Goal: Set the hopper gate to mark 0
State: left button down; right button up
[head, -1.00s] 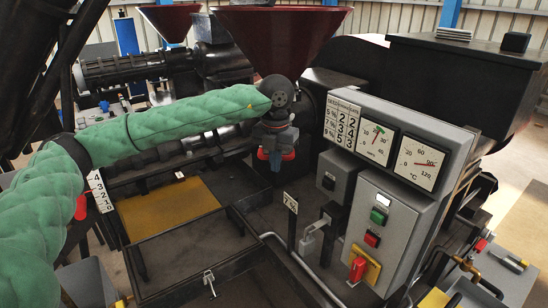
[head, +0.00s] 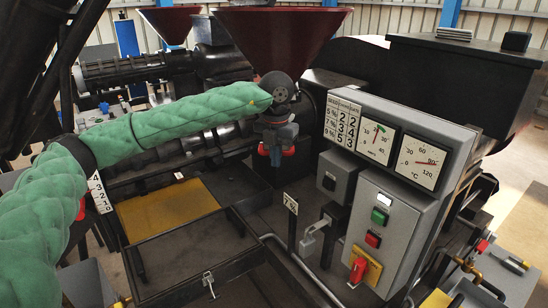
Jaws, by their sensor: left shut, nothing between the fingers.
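The dark red hopper (head: 285,38) stands at the top centre of the head view. My left arm in its green sleeve crosses in front of the machine. My left gripper (head: 276,152) hangs below the hopper, shut and empty, with red and blue parts at its tip. It hides whatever of the hopper throat lies behind it, and no gate shows clearly there. A white scale plate (head: 100,193) with marks 4 to 0 stands at the left edge. A red part (head: 82,209) shows beside it, partly hidden by my sleeve. I cannot tell a gate setting. My right gripper is not in view.
A grey control box (head: 380,225) with buttons, two dials and a number table (head: 345,122) stands right of my gripper. A black tray (head: 195,262) and a yellow plate (head: 168,210) lie below my arm. A small sign (head: 291,203) stands near the centre.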

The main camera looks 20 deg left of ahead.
pick_arm(q)
jog(key=w+a+b, duration=0.1)
jog(key=w, duration=0.4)
jog(key=shift+w+a+b, duration=0.3)
jog(key=shift+w+b, duration=0.05)
jog(key=shift+w, duration=0.05)
dwell(1.6)
jog(key=shift+s+d+f, duration=0.1)
jog(key=shift+s, duration=0.1)
jog(key=shift+s+d+b, duration=0.15)
jog(key=shift+s+b, duration=0.25)
jog(key=shift+s, duration=0.65)
notch_tip(320, 180, up, 9)
jog(key=p, duration=0.2)
dwell(0.7)
jog(key=shift+w+d, duration=0.1)
